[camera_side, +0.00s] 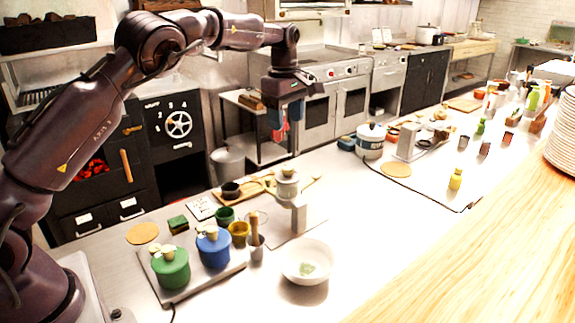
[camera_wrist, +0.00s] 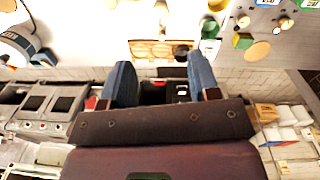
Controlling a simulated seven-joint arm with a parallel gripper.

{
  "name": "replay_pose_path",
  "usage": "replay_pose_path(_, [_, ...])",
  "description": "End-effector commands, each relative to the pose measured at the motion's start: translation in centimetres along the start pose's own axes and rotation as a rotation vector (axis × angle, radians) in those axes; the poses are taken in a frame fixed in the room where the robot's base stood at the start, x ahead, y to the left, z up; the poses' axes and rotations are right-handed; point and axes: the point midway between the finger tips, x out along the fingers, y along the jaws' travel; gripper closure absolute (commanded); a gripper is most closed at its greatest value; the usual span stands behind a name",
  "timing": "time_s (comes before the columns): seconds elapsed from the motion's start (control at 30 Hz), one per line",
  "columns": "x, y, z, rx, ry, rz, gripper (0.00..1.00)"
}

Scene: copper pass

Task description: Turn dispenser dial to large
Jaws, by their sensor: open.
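A pale grey dispenser (camera_side: 299,213) stands upright on the counter in the side view. It has a rounded top part (camera_side: 287,184) and a small knob above. No size marking can be read on it, and I cannot tell which way its dial is set. The wrist view also shows the open gripper (camera_wrist: 160,66).
A tray (camera_side: 207,276) left of the dispenser holds a green pot (camera_side: 171,268) and a blue pot (camera_side: 213,247). A wooden board (camera_side: 243,189) lies behind. A white tub (camera_side: 371,141) stands farther right. The counter right of the bowl is clear.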

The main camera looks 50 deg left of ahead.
Motion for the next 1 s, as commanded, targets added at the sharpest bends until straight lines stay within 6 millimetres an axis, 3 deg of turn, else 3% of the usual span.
replay_pose_path(0.6, [11.0,-0.1,0.0,0.002,0.000,-0.003,0.44])
replay_pose_path(0.8, [12.4,0.0,0.0,0.003,0.000,-0.001,0.44])
replay_pose_path(1.0, [12.7,0.0,0.0,0.003,0.000,0.000,0.44])
